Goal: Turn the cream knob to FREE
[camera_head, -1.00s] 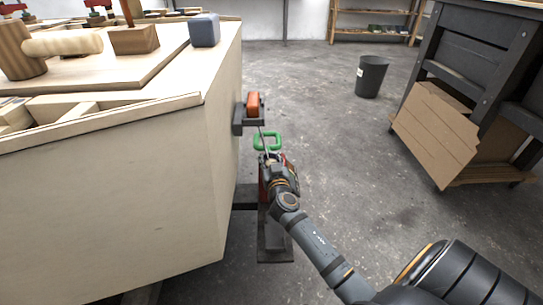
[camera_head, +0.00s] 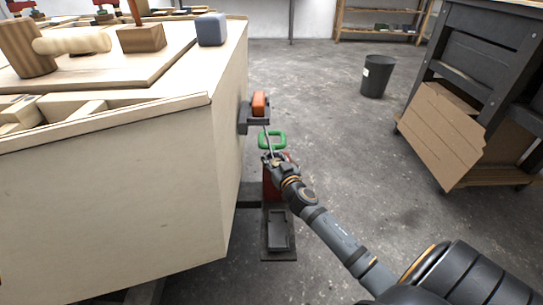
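I cannot make out a cream knob or any FREE marking in the head view. My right gripper (camera_head: 271,157) is beside the right side of the plywood hull (camera_head: 110,205), just below a green loop handle (camera_head: 272,135). It is small and partly turned away, so I cannot tell whether its fingers are open or shut. A thin rod shows just above it. The red body (camera_head: 271,182) under the green loop is partly hidden by the gripper and wrist. My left gripper is not in view.
An orange block (camera_head: 259,102) sits on a dark bracket (camera_head: 245,119) on the hull's side. A dark stand (camera_head: 279,246) is below. A blue-grey block (camera_head: 211,29) is on the hull top. A black bin (camera_head: 376,77) and dark workbench (camera_head: 478,95) are at right, with open floor between.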

